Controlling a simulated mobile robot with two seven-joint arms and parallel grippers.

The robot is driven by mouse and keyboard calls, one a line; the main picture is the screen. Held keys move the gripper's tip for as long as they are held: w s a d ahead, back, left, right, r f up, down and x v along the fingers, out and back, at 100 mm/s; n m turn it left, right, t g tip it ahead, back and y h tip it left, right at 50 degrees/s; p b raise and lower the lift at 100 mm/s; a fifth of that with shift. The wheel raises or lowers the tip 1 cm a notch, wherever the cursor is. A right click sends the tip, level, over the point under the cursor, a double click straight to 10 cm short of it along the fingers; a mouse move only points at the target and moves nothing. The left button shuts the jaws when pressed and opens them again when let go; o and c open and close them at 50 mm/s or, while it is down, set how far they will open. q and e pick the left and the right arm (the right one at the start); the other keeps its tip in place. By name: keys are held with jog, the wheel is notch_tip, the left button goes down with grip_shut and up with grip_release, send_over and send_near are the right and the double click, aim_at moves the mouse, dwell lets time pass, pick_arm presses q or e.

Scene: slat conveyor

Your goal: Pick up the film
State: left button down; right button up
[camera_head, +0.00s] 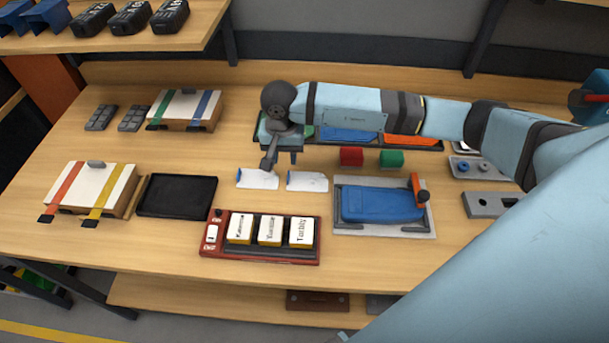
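Two small white, film-like pieces lie flat side by side mid-table, a left one (257,180) and a right one (307,182). I cannot tell which is the film of the task. My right gripper (272,161) points down just behind and above the left piece, its dark tip close to that piece's back edge. Whether it touches the piece cannot be seen, and the view does not show clearly how far apart the fingers are. My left gripper is not in view.
A red tray (211,250) with several labelled blocks stands in front. A grey plate (385,229) carries a blue item (380,204) to the right. A black tray (177,196) lies left. Red (351,156) and green (391,158) blocks stand behind. Strapped boxes stand at far left.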

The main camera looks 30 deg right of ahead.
aim_at(288, 176)
notch_tip(288, 176, down, 3)
jog(key=shift+f, duration=0.1)
jog(key=f, duration=0.1)
jog(key=f+p, duration=0.1)
jog(key=f, duration=0.1)
jog(key=f+p, duration=0.1)
jog(key=shift+s+d+f, duration=0.1)
jog(key=shift+d+f, duration=0.15)
jog(key=shift+f, duration=0.35)
grip_shut()
